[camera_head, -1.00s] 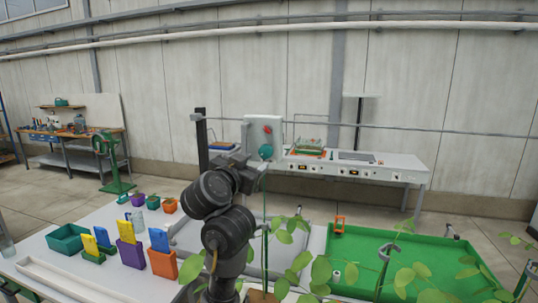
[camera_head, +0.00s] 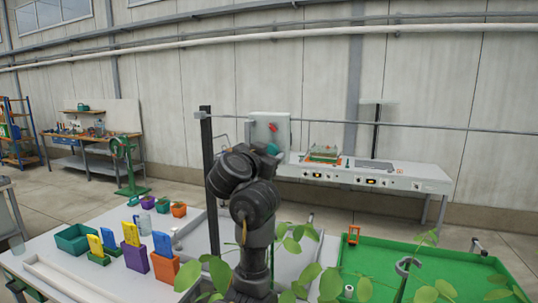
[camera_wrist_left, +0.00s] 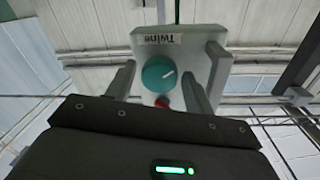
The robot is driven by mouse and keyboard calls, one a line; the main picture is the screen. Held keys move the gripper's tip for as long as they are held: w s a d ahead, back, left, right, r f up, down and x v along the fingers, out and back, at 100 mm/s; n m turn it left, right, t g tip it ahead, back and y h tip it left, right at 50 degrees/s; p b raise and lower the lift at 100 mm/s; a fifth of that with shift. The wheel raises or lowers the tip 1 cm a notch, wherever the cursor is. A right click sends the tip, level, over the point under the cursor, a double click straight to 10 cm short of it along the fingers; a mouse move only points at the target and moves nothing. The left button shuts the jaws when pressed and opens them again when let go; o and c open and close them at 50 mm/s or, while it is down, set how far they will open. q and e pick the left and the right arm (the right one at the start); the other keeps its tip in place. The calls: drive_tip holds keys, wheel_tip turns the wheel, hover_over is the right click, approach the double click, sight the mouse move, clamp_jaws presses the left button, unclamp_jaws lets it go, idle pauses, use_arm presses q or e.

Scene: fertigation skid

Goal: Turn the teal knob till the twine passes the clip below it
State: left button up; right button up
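The teal knob (camera_head: 272,149) sits low on the white box (camera_head: 266,122) on the far bench; my left arm partly covers it in the head view. A thin green line (camera_wrist_left: 177,12), perhaps the twine, shows at the panel's edge. I cannot make out the clip. My right gripper is out of view.
A red button (camera_head: 272,127) is on the box; a red part (camera_wrist_left: 161,101) shows beside the knob. A dark post (camera_head: 209,150) stands left of my arm. Plants (camera_head: 300,238) and a green tray (camera_head: 400,258) are at the front right, colored pots (camera_head: 136,257) at the left.

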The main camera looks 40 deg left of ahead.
use_arm(q)
drive_tip(key=c, duration=0.7)
drive_tip(key=shift+c, duration=0.2)
drive_tip(key=shift+n, duration=0.3)
drive_tip(key=n+b, duration=0.1)
drive_tip(key=n, duration=0.5)
drive_tip(key=shift+n+y, duration=0.4)
drive_tip(key=shift+n, duration=1.2)
